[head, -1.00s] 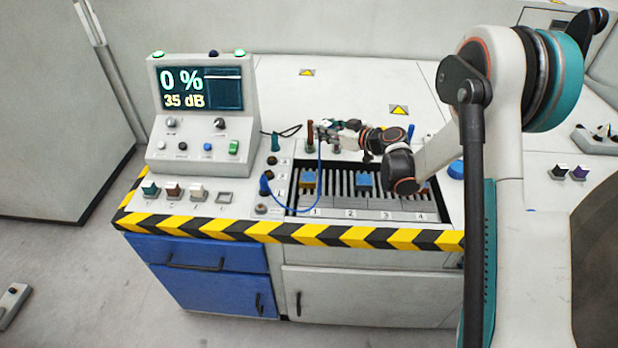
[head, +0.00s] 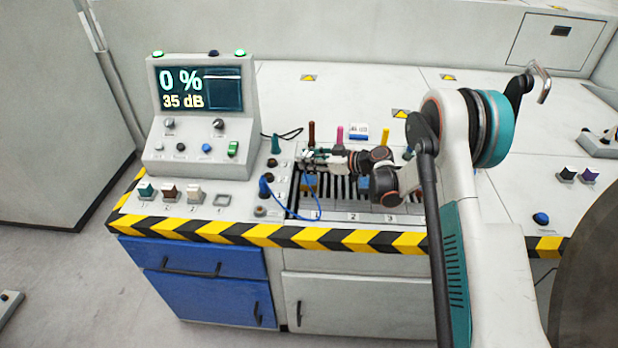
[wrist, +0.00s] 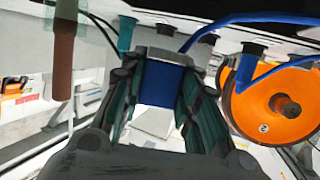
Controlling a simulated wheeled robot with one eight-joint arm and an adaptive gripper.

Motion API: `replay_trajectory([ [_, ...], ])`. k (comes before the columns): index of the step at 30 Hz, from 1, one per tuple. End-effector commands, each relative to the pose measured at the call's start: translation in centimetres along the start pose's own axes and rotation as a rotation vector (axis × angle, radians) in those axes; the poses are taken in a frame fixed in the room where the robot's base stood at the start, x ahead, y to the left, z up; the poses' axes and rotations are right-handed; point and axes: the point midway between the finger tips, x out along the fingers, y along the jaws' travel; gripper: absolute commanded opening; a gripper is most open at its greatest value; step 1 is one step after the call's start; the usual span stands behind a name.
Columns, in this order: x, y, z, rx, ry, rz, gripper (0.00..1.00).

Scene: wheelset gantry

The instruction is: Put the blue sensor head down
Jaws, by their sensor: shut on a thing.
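The blue sensor head (wrist: 162,82) is between the two fingers of my gripper (wrist: 160,92) in the wrist view, with a grey part at its far end. My gripper is shut on it. In the head view my gripper (head: 307,158) is over the back left of the slotted bay (head: 335,190), near slot 1, and the sensor head is too small to make out there. A blue cable (head: 307,193) loops from a blue plug (head: 265,186) on the panel towards my gripper. I cannot tell whether the sensor head touches anything below.
Upright brown (head: 311,132), magenta (head: 339,134) and yellow (head: 385,137) pieces stand behind the bay. Blue blocks sit in slot 1 (head: 310,182) and by slot 2 (head: 364,182). An orange disc (wrist: 272,105) is right of my fingers. The console (head: 200,120) reads 0 %, 35 dB.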

Motion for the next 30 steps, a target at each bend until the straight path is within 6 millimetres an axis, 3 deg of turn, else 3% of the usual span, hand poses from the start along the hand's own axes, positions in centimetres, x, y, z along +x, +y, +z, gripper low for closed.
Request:
replay_trajectory([
  [8, 0.6, 0.0, 2.0, 0.000, 0.000, 0.000, 0.00],
  [16, 1.7, 0.0, 5.5, 0.000, 0.000, 0.001, 0.00],
  [26, 1.7, 0.0, 5.7, 0.000, 0.000, 0.000, 0.00],
  [27, 1.8, 0.0, 5.7, 0.000, 0.000, 0.000, 0.31],
  [30, 1.8, 0.0, 5.7, 0.000, 0.000, 0.000, 0.49],
])
